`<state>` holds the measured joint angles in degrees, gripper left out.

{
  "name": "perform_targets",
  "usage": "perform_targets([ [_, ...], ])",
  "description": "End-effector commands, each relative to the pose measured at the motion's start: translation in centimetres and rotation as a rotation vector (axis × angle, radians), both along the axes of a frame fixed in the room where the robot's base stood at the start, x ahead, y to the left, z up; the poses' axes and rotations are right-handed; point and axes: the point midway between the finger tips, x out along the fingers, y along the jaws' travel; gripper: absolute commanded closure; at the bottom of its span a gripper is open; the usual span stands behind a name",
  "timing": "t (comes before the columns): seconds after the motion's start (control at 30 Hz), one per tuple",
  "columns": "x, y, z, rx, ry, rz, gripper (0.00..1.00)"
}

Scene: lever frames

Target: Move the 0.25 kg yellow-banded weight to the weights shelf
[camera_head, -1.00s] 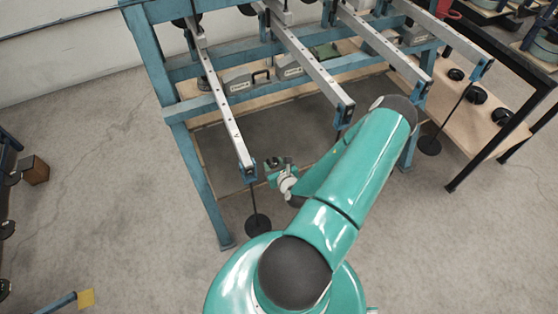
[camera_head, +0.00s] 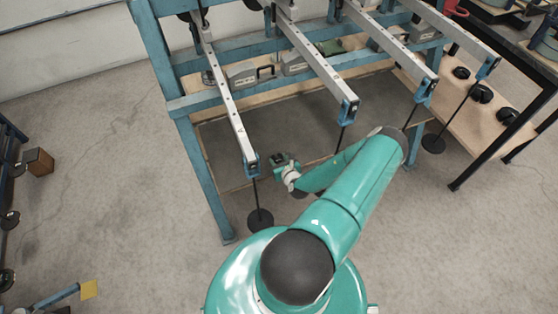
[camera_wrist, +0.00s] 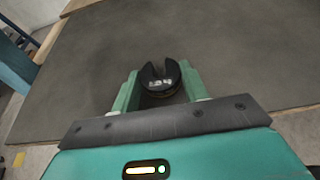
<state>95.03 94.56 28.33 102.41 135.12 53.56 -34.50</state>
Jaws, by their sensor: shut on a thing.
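My gripper (camera_wrist: 160,88) is shut on a small black slotted weight (camera_wrist: 161,80), held between its two green fingers in the wrist view. The weight has pale markings on top, too small to read, and its slot faces away from my palm. A yellow band cannot be made out clearly. In the head view my gripper (camera_head: 279,160) is just right of the end of the leftmost lever. A wooden shelf (camera_head: 455,108) with several black weights is at the right. I cannot tell for sure whether it is the weights shelf.
The blue lever frame (camera_head: 196,165) has several grey lever bars reaching towards me. A rod with a black disc (camera_head: 260,220) hangs from the leftmost bar (camera_head: 230,113), close to my gripper. More discs show at the far left edge (camera_head: 8,220). The floor between is clear.

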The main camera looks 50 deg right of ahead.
Motion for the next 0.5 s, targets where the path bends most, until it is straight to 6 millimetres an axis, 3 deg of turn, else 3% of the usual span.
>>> perform_targets([
  [0.13,0.03,0.03,-0.26,0.0,0.0,0.0,0.78],
  [0.17,-0.01,0.05,-0.34,0.001,0.0,0.0,0.54],
  [0.27,-0.02,0.04,-0.3,0.001,0.0,0.0,0.34],
  [0.5,-0.02,0.02,-0.27,0.001,0.0,0.0,0.34],
])
